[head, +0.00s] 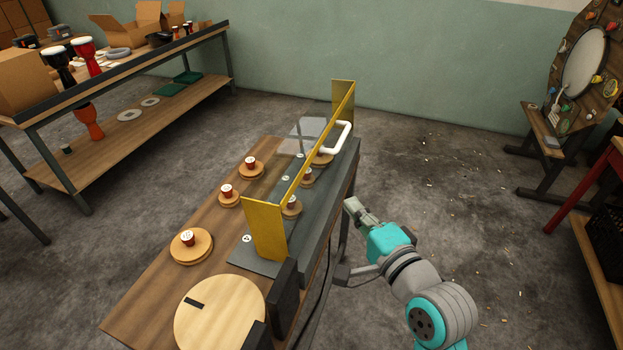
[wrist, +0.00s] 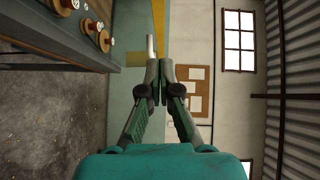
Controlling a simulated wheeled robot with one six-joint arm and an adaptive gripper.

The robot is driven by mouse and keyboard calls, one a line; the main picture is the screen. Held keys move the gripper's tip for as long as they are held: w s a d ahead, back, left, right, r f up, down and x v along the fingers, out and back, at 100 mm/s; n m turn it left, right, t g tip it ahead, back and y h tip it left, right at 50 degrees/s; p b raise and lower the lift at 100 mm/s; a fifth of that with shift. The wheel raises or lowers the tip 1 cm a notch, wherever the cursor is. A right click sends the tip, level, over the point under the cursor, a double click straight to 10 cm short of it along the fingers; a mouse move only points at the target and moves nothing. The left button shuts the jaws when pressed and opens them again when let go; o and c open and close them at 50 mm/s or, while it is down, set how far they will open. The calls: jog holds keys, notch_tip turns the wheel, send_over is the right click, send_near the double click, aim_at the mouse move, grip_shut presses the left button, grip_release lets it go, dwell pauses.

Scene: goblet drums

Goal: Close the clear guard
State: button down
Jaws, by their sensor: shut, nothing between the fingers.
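The clear guard has a yellow frame (head: 265,228) with upright end plates and a long bar, standing over the dark strip of the bench. Its see-through panel (head: 304,130) is faint, and I cannot tell its exact tilt. A white bent handle (head: 338,138) sticks out from the bar's right side, toward the far end. My gripper (head: 354,207) is beside the bench's right edge, nearer than the handle and apart from it. In the wrist view my gripper (wrist: 159,68) is shut and empty, with the white handle (wrist: 151,46) and yellow frame (wrist: 158,18) beyond its tips.
Small drums on round wooden discs (head: 191,246) stand along the bench (head: 150,304), some under the guard. A large pale disc (head: 220,312) lies at its near end beside dark upright blocks (head: 284,298). The floor (head: 440,185) right of the bench is open.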

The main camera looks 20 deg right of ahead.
send_near(304, 166)
jog(key=w, duration=0.5)
jog(key=shift+w+a+f, duration=0.15)
jog(key=shift+w+a, duration=0.25)
jog(key=shift+w, duration=0.3)
